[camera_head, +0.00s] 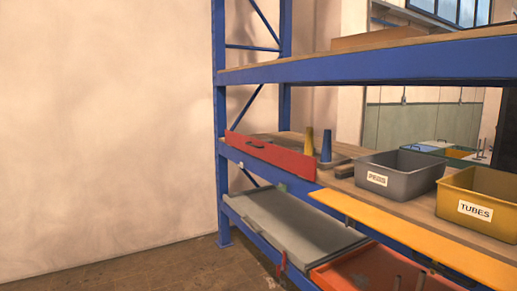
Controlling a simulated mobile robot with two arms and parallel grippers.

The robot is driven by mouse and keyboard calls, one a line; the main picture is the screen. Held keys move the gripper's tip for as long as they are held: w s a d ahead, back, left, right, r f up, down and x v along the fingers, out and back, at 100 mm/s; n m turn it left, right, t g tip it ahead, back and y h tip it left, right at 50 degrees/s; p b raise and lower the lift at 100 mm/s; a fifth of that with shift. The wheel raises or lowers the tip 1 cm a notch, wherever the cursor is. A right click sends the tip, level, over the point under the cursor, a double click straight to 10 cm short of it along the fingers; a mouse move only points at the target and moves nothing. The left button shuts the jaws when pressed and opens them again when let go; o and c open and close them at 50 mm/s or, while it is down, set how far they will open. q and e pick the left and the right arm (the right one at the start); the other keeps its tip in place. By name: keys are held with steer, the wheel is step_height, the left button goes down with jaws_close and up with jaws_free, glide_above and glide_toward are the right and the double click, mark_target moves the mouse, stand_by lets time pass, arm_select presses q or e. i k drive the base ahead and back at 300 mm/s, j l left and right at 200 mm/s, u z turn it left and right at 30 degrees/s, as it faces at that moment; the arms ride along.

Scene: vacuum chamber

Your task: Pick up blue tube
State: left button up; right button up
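A blue upright piece (326,148), narrowing toward its top, stands on the middle shelf of the blue rack. It looks like the blue tube. A similar yellow piece (308,141) stands just left of it. The red panel along the shelf's front edge may hide part of the yellow piece's foot. Neither of my grippers is in view.
A red panel (270,155) and a yellow panel (415,240) line the front of the middle shelf (398,208). A grey "PEGS" bin (420,177) and a yellow "TUBES" bin (490,222) stand to the right. A grey tray (290,222) sits below. Floor (165,270) at left is clear.

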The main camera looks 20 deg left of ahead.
mark_target(325, 157)
steer(key=u, duration=0.25)
steer(key=i+j, duration=0.35)
steer(key=j, duration=0.15)
steer(key=i+j+z, duration=0.15)
steer(key=j, duration=0.2)
steer(key=i+j+z, duration=0.1)
steer(key=i+j, duration=0.15)
steer(key=j, duration=0.15)
steer(key=i+j+z, duration=0.15)
steer(key=j, duration=0.25)
steer(key=i+j+z, duration=0.15)
steer(key=j, duration=0.25)
steer(key=i+j+z, duration=0.15)
steer(key=j, duration=0.3)
steer(key=i+j+z, duration=0.1)
steer(key=j, duration=0.35)
steer(key=i+j+z, duration=0.15)
steer(key=j, duration=0.3)
